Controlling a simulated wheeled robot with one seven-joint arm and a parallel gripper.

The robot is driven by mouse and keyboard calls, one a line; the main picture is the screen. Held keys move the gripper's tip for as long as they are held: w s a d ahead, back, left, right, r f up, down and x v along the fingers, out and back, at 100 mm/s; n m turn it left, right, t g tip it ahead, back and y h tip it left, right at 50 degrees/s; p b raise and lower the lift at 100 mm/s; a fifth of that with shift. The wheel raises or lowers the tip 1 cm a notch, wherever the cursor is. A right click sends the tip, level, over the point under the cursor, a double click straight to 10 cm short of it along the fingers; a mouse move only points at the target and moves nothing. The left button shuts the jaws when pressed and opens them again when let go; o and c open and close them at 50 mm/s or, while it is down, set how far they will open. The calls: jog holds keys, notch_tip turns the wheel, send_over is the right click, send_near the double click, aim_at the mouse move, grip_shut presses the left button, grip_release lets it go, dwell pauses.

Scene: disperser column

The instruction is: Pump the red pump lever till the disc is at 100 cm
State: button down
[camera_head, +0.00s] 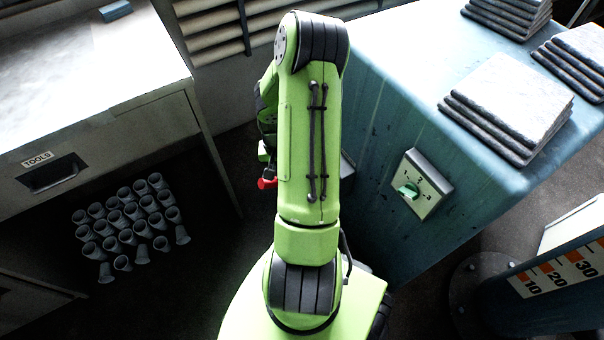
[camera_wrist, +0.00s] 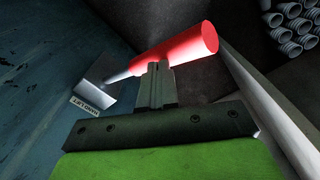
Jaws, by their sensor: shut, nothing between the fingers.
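The red pump lever (camera_wrist: 185,50) is a red cylindrical grip on a pale metal rod in the wrist view. The rod runs left to a metal bracket (camera_wrist: 103,82) on the blue cabinet side. My gripper (camera_wrist: 157,68) is shut and empty, its fingertips right at the near side of the red grip; whether they touch it I cannot tell. In the head view the lever's red end (camera_head: 267,183) shows left of my arm, which hides most of the gripper. A measuring column with a scale (camera_head: 560,272) stands at right, with 10, 20 and 30 readable. The disc is not in view.
The blue cabinet (camera_head: 400,120) carries stacked slabs (camera_head: 515,100) and a green dial switch (camera_head: 408,190) marked 1 to 3. A workbench (camera_head: 80,60) stands at left, with several grey cups or tubes (camera_head: 125,215) below. Dark floor lies between bench and cabinet.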

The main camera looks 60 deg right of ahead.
notch_tip(320, 180, down, 14)
notch_tip(320, 180, up, 17)
jog(key=p, duration=1.2)
jog(key=shift+f, duration=0.1)
dwell(1.4)
